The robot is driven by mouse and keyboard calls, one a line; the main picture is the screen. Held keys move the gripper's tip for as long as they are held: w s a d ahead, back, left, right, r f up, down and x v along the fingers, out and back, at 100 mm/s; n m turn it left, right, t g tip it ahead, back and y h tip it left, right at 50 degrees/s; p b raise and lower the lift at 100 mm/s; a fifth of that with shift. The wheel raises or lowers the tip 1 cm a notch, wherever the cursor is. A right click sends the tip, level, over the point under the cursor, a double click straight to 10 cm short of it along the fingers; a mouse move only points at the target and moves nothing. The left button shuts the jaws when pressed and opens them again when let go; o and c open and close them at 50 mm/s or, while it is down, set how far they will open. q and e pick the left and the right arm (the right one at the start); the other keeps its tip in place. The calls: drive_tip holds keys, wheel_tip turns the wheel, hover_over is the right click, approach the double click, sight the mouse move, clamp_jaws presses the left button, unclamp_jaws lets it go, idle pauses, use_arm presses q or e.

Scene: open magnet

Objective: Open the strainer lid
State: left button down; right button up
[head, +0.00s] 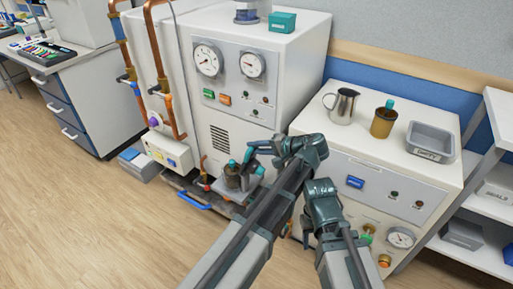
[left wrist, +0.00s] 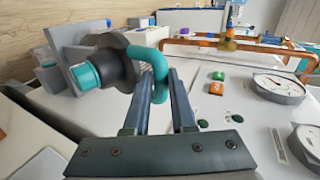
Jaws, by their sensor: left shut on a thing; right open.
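The strainer (head: 232,180) is a dark, squat fitting with a teal knob, low in front of the white machine in the head view. In the left wrist view its dark round lid (left wrist: 118,58) shows side-on with a teal knob (left wrist: 84,76) and a curved teal handle (left wrist: 158,68). My left gripper (head: 256,153) reaches it from the right and is shut on that handle, which lies between the fingers (left wrist: 158,88). Whether the lid is raised from its seat I cannot tell. My right gripper (head: 298,236) is open and empty, in front of the right cabinet.
The white machine (head: 255,100) with gauges stands right behind the strainer. Copper pipes (head: 160,70) and a blue handle (head: 194,201) are at its left. The right cabinet (head: 430,170) carries a metal jug (head: 343,106), a brass canister (head: 382,124) and a grey tray (head: 430,143).

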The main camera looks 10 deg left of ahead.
use_arm(q)
drive_tip(key=shift+d+f, duration=0.3)
drive_tip(key=shift+f, duration=0.1)
use_arm(e)
drive_tip(key=shift+s+d+f, duration=0.1)
drive_tip(key=shift+d+f, duration=0.1)
drive_tip(key=shift+d, duration=0.1)
use_arm(q)
drive_tip(key=c, duration=0.8)
unclamp_jaws()
drive_tip(key=shift+w+f, duration=0.15)
drive_tip(key=shift+w, duration=0.05)
drive_tip(key=shift+o, duration=0.2)
drive_tip(key=shift+s+d+r, duration=0.1)
drive_tip(key=shift+r, duration=0.15)
use_arm(e)
drive_tip(key=shift+r, duration=0.1)
